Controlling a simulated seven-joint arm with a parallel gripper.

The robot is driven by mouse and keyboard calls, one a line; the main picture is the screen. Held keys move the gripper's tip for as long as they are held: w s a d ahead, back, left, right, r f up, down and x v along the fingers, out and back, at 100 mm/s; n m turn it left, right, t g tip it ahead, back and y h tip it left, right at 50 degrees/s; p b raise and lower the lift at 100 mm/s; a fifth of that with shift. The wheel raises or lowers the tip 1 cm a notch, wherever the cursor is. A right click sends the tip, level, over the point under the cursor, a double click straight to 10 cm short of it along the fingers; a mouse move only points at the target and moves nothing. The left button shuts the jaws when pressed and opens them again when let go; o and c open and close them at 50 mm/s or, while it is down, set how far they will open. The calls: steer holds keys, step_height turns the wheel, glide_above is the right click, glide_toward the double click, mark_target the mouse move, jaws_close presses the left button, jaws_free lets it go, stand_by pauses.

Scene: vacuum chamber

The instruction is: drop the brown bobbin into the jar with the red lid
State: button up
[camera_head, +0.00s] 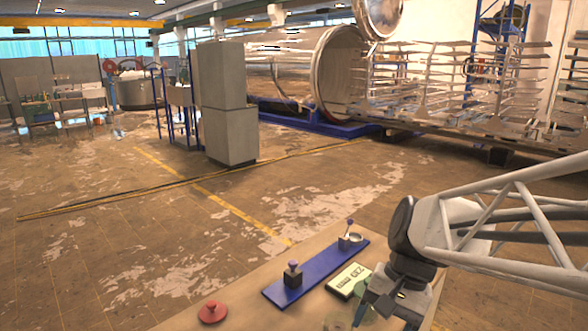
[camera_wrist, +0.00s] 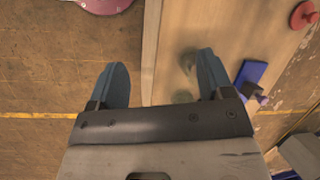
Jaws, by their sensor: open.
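I cannot make out a brown bobbin in either view. A red lid with a small knob (camera_head: 212,312) lies on the table at the front left; it also shows at the top right of the wrist view (camera_wrist: 303,14). Two small, blurred, glassy round things, perhaps jars, lie beyond my gripper in the wrist view, one farther up (camera_wrist: 187,60) and one lower (camera_wrist: 182,96). Their contents cannot be told. My gripper (camera_wrist: 163,68) is open, with nothing seen held between its fingers. In the head view my gripper (camera_head: 385,306) is over the right part of the table, partly hidden.
A blue board (camera_head: 318,272) with two purple-knobbed pieces lies on the wooden table (camera_head: 245,295). A display reading about 2.39 mm (camera_head: 349,281) is beside my gripper. Bare table separates the lid and board.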

steer(key=s+d+r+n+t+h, duration=0.2)
steer(key=s+d+n+t+h, duration=0.1)
steer(key=s+n+t, duration=0.1)
steer(key=shift+s+d+n+t+h, duration=0.3)
steer(key=shift+s+d+n+h, duration=0.15)
steer(key=shift+s, duration=0.6)
